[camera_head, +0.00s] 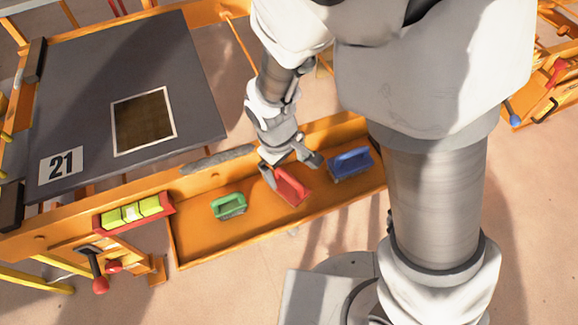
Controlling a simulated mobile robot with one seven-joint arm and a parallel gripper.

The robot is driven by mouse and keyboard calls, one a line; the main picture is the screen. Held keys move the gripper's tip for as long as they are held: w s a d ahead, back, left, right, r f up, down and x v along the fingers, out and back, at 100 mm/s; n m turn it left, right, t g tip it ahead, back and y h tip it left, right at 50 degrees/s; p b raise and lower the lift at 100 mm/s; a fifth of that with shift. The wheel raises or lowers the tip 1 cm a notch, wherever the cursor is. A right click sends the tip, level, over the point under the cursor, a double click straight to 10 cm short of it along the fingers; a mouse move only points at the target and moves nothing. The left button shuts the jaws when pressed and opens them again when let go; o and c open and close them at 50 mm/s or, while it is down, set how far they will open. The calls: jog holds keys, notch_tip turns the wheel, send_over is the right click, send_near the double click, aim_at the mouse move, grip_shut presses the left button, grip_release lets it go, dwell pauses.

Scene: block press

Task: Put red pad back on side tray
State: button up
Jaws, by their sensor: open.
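The red pad (291,187) stands in the orange side tray (205,248), between the green pad and the blue pad. My gripper (285,173) is open, right at the upper end of the red pad. One finger shows at its left edge and the other toward its upper right. Whether the fingers touch the pad cannot be told from this view.
A green pad (229,206) sits left in the tray and a blue pad (351,162) right. A grey bar lies along the tray's back edge. The dark press table (75,110), marked 21, carries a brown square (143,121). Red-handled levers (100,284) stand at the lower left.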

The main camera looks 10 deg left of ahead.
jog(key=shift+r, duration=0.6)
jog(key=w+d+r+m+t+y, duration=0.15)
jog(key=d+r+m, duration=0.35)
jog(key=d+r, duration=0.7)
jog(key=s+d+r+m+t, duration=0.2)
jog(key=s+d+r+m, duration=0.3)
jog(key=r, duration=0.7)
jog(key=s+d, duration=0.2)
jog(key=d, duration=0.1)
jog(key=shift+s+d+r+m+t+h, duration=0.25)
jog(key=shift+s+d+m+t+h, duration=0.05)
jog(key=shift+s+m+t+h, duration=0.1)
notch_tip(320, 180, up, 18)
jog(key=p, duration=1.8)
jog(key=shift+r, duration=0.15)
